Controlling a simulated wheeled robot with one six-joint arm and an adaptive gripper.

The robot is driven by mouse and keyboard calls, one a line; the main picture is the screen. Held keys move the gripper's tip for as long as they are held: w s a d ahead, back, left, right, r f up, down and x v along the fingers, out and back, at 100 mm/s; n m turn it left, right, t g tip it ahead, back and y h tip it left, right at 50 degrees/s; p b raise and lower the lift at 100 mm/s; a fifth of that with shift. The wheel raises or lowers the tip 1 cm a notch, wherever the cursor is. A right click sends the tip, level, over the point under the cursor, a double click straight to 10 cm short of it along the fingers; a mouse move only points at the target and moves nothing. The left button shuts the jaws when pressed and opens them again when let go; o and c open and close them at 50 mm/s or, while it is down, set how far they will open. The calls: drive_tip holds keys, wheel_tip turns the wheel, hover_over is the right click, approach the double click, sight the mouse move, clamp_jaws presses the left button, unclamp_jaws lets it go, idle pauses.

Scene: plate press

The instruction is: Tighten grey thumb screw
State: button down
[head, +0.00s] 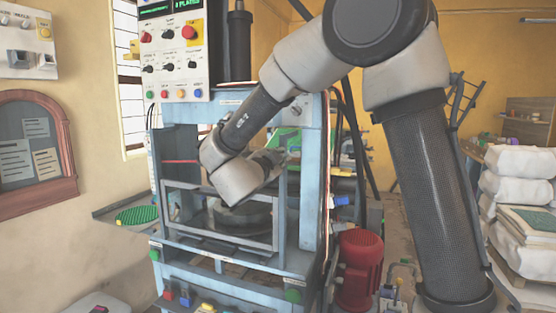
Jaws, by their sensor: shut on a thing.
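My arm reaches in from the upper right to the front of the blue plate press (311,190). My gripper (272,158) shows only in small part behind my pale wrist, at the upper right of the press's framed front opening. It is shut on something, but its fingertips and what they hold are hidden. A small grey round screw-like part (297,110) sits on the upper right of the press frame, above my gripper and apart from it. I cannot tell whether this is the grey thumb screw.
A control box (181,50) with buttons and knobs tops the press. A tray with a green round plate (137,215) juts out at left. A red motor (359,268) stands low at right. Stacked white sacks (519,174) stand at the far right.

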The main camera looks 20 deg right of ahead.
drive_tip(key=m, duration=0.4)
drive_tip(key=shift+f+m, duration=0.1)
drive_tip(key=shift+m, duration=1.8)
drive_tip(key=c, duration=1.5)
unclamp_jaws()
drive_tip(key=shift+c, duration=0.2)
drive_tip(key=v, duration=1.2)
